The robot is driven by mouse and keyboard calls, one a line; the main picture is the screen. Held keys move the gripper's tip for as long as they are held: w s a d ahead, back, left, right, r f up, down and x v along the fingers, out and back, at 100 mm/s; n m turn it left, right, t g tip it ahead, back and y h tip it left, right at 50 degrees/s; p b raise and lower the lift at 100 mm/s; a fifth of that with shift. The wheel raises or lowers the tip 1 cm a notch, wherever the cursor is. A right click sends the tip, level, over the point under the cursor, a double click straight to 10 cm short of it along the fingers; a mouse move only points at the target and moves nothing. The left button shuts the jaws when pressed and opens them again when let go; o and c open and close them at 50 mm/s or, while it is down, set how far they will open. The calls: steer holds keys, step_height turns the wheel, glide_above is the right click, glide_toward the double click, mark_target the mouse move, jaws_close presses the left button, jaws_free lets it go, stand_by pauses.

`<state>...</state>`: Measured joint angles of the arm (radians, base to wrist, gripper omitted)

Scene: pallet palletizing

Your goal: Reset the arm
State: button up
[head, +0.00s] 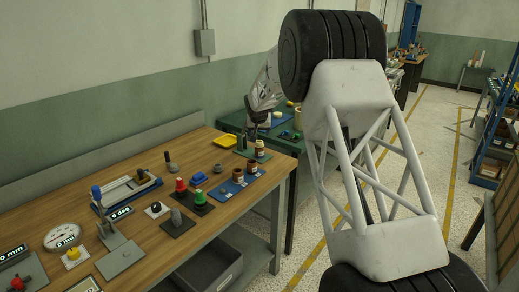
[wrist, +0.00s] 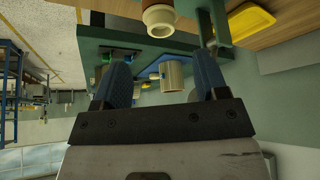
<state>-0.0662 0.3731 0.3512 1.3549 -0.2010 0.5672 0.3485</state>
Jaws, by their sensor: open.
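My gripper (head: 257,119) is at the end of my arm, over the far end of the wooden workbench and beside the green table, in the head view. It is partly small and dark there. In the wrist view my gripper (wrist: 161,60) shows two blue fingers spread well apart. Nothing is held between them. A beige cylinder (wrist: 173,76) shows beyond the gap, apart from the fingers. A white-rimmed brown cylinder (wrist: 159,20) shows above the gap; I cannot tell its exact distance.
The wooden workbench (head: 150,240) carries gauges, knobs and a blue plate (head: 233,186) with brown cylinders. A yellow tray (head: 225,140) lies near its far end, and shows in the wrist view (wrist: 250,22). The green table (head: 281,144) stands behind. Floor on the right is open.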

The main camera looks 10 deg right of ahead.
steer(key=shift+s+r, duration=0.1)
stand_by(0.3)
steer(key=s+d+r+g, duration=0.1)
steer(key=s+r, duration=0.4)
steer(key=s, duration=0.7)
steer(key=s+d+r, duration=0.2)
steer(key=s+r, duration=0.3)
steer(key=s, duration=0.8)
steer(key=s+d+r+g, duration=0.1)
steer(key=s+r, duration=0.5)
steer(key=s, duration=0.6)
steer(key=s+f, duration=0.3)
steer(key=s, duration=1.5)
steer(key=s+d+f+n+g, duration=0.1)
steer(key=s+f, duration=0.2)
steer(key=s, duration=1.6)
steer(key=shift+d+f+y, duration=0.2)
steer(key=shift+f+y, duration=0.15)
steer(key=shift+y, duration=0.05)
